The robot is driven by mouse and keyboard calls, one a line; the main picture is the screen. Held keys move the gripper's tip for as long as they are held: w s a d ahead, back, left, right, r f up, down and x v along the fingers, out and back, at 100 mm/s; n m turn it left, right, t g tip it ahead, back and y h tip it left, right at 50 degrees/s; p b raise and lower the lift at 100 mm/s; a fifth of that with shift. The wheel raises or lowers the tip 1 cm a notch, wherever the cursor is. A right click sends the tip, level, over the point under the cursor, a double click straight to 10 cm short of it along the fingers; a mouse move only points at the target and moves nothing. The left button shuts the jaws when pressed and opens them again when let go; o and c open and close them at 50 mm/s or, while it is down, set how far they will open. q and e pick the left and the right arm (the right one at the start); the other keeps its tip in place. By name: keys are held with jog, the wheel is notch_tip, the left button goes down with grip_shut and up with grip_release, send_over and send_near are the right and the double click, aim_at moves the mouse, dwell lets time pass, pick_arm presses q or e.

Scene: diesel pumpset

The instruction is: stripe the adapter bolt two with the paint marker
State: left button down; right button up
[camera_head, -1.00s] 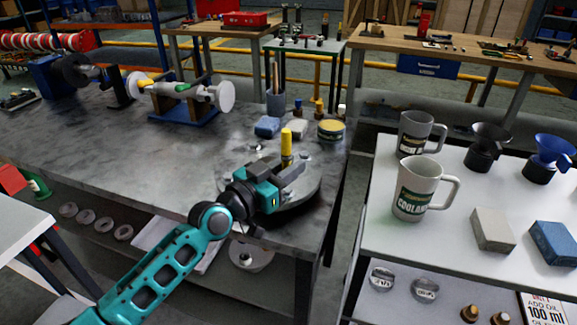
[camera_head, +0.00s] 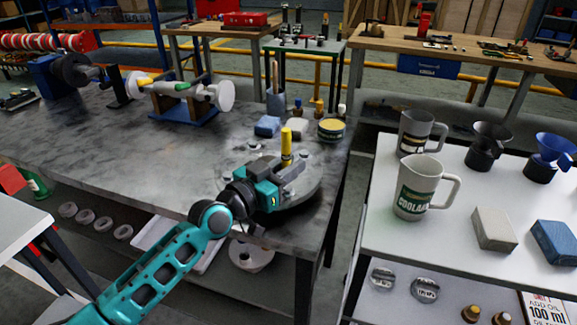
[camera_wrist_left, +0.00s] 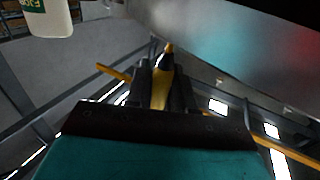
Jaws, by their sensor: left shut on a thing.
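My left gripper (camera_head: 288,170) is shut on the yellow paint marker (camera_head: 286,146), which stands upright over the round metal adapter plate (camera_head: 308,192) on the grey bench. In the left wrist view the yellow marker (camera_wrist_left: 161,88) sits between the two dark fingers (camera_wrist_left: 160,85), with its tip pointing away from the hand. A few bolt heads show on the plate's far side, such as a bolt (camera_head: 304,154). I cannot tell which is bolt two, or whether the marker touches one. My gripper and wrist hide the plate's near left part. My right gripper is not in view.
Behind the plate stand a blue block (camera_head: 267,126), a white block (camera_head: 297,128) and a yellow-topped tin (camera_head: 331,129). A shaft assembly (camera_head: 180,95) stands farther left. The white table (camera_head: 450,230) at right holds mugs, funnels and blocks. The bench's middle is clear.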

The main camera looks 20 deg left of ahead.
aim_at(284, 149)
pick_arm(q)
jog(key=shift+s+d, duration=0.15)
jog(key=shift+s, duration=0.3)
dwell(0.8)
jog(key=shift+w+f, duration=0.15)
jog(key=shift+w, duration=0.15)
dwell(1.0)
dwell(0.6)
jog(key=shift+s+p, duration=0.35)
jog(key=shift+s, duration=0.1)
dwell(0.5)
jog(key=shift+w+f, duration=0.1)
jog(key=shift+w, duration=0.3)
dwell(0.4)
jog(key=shift+r, duration=0.35)
dwell(1.1)
jog(key=shift+r+p, duration=2.5)
jog(key=shift+p, duration=0.1)
